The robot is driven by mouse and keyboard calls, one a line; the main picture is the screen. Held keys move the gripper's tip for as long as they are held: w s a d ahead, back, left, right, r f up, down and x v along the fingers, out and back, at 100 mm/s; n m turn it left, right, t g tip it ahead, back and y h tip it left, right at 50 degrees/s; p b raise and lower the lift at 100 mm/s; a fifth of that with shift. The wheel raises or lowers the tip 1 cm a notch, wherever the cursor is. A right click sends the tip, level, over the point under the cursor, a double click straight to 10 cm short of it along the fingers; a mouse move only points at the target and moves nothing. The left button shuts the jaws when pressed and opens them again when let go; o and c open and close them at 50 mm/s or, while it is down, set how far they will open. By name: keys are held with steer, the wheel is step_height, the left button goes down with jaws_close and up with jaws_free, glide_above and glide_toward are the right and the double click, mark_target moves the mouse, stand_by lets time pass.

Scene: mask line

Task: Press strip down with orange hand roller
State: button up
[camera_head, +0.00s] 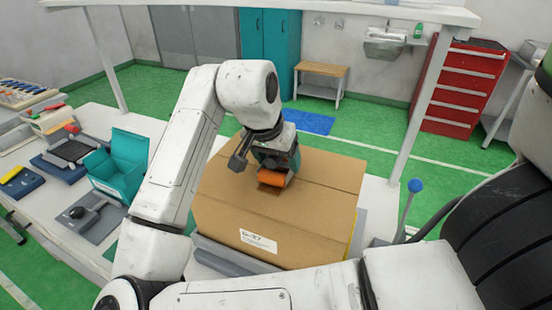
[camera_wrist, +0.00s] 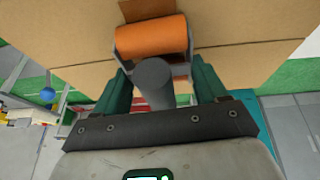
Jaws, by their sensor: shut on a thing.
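My gripper (camera_head: 277,157) is over the top of a closed cardboard box (camera_head: 225,212). In the wrist view, the teal fingers of my gripper (camera_wrist: 160,88) are shut on the grey handle of the orange hand roller (camera_wrist: 152,40). The orange roller also shows in the head view (camera_head: 272,178), low at the box top near the seam. A brownish strip (camera_wrist: 148,9) runs along the seam just beyond the roller in the wrist view. I cannot tell whether the roller touches the strip; my gripper and roller hide part of it.
The box stands on a grey support (camera_head: 225,256) on the white bench. A teal open bin (camera_head: 118,165), a tool on a grey mat (camera_head: 92,215) and other trays lie left. A blue-knobbed lever (camera_head: 412,190) stands right of the box.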

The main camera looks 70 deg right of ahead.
steer(key=shift+d, duration=0.15)
steer(key=shift+s+d+p, duration=0.15)
steer(key=shift+d+p, duration=0.6)
steer(key=shift+d, duration=1.15)
steer(key=shift+d+p, duration=0.4)
steer(key=shift+d, duration=0.55)
steer(key=shift+a, duration=1.05)
steer(key=shift+a, duration=0.5)
steer(key=shift+a, duration=0.1)
